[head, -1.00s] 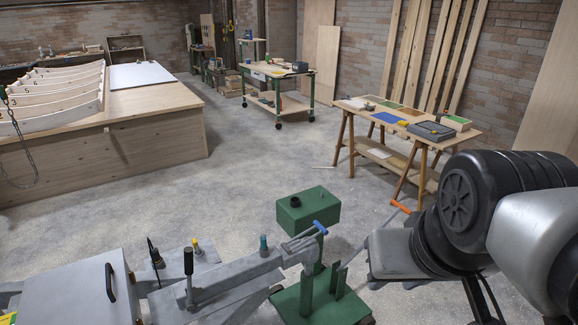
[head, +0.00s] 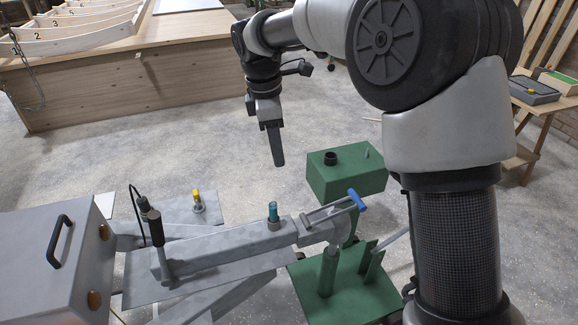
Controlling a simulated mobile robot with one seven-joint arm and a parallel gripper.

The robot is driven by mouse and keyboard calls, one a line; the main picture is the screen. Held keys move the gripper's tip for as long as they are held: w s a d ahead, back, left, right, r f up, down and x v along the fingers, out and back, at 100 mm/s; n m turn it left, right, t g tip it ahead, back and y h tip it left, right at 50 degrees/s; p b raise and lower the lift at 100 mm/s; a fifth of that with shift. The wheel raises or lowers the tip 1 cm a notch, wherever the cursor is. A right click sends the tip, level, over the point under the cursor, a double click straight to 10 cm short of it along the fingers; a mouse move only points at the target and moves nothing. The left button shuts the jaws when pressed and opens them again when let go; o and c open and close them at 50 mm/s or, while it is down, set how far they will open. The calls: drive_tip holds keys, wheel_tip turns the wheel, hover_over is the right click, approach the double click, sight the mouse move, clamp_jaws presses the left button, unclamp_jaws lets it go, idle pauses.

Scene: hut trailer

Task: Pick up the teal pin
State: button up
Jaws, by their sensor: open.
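The teal pin (head: 273,211) stands upright in a grey collar on top of the grey trailer drawbar (head: 222,240). My gripper (head: 277,163) points down above and behind the pin, apart from it, with nothing seen between its fingers. The fingers are seen edge-on and overlap in this view, and the gripper is open.
A yellow-topped pin (head: 196,197) and a black-handled upright lever (head: 155,228) stand left of the teal pin. A blue-handled lever (head: 357,199) and a green box (head: 347,177) are to the right. A grey box (head: 50,262) with a black handle is at front left.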

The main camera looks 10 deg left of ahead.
drive_tip(key=w+a+f+n+b, duration=0.1)
drive_tip(key=w+a+f+n, duration=0.2)
drive_tip(key=f, duration=0.4)
drive_tip(key=b, duration=0.3)
hover_over(273, 206)
drive_tip(key=shift+g, duration=0.3)
drive_tip(key=f, duration=0.7)
drive_tip(key=a+f, duration=0.1)
drive_tip(key=f, duration=0.2)
drive_tip(key=shift+w+f, duration=0.1)
drive_tip(key=shift+f, duration=0.3)
drive_tip(key=shift+d+f+b, duration=0.15)
drive_tip(key=shift+f+b, duration=0.3)
drive_tip(key=shift+f, duration=0.6)
drive_tip(key=shift+d+f+b, duration=0.2)
drive_tip(key=shift+f+b, duration=0.2)
drive_tip(key=shift+f, duration=0.6)
drive_tip(key=shift+d+f+b, duration=0.15)
drive_tip(key=shift+f+b, duration=0.3)
drive_tip(key=shift+f, duration=0.6)
drive_tip(key=shift+r, duration=0.1)
clamp_jaws()
